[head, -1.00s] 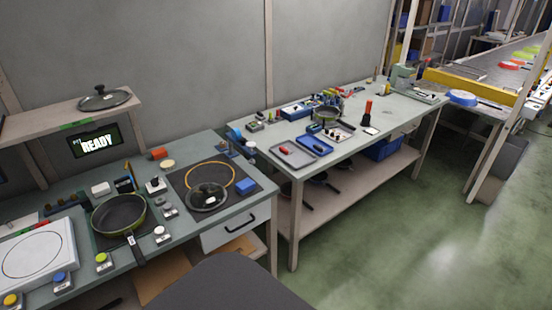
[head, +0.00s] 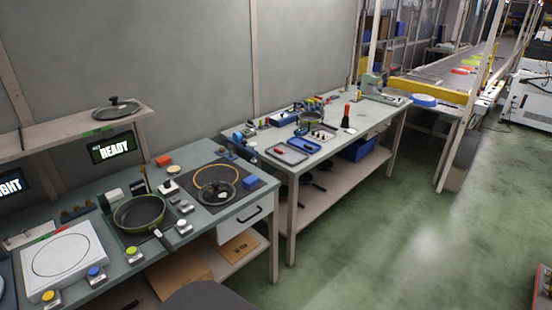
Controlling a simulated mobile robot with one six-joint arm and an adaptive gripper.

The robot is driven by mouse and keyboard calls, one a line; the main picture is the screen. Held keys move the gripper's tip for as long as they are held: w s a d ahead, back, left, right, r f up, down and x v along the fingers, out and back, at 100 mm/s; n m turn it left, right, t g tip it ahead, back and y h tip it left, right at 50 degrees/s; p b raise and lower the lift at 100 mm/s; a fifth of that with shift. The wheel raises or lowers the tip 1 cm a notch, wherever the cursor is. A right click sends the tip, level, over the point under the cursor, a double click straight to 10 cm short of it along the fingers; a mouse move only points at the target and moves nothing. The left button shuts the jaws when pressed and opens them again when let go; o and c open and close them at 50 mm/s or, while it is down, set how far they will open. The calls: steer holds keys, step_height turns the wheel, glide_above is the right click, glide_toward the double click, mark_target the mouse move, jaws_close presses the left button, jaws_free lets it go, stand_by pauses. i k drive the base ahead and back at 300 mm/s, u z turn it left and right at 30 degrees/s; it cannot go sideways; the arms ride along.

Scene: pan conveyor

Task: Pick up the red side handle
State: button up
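A small red piece (head: 280,149), which looks like the red side handle, lies in a grey tray (head: 299,161) on the far workbench. It is small in the head view, so its exact shape is unclear. My gripper is not in view.
The near bench (head: 209,221) holds a frying pan (head: 139,212), a glass lid (head: 216,192), a white plate station (head: 62,262) and several button boxes. Green floor (head: 370,240) is open to the right of the benches.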

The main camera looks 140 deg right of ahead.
mark_target(278, 151)
steer(key=u, duration=0.15)
steer(key=i, duration=0.25)
steer(key=z, duration=2.3)
steer(key=i, duration=0.1)
steer(key=z, duration=2.7)
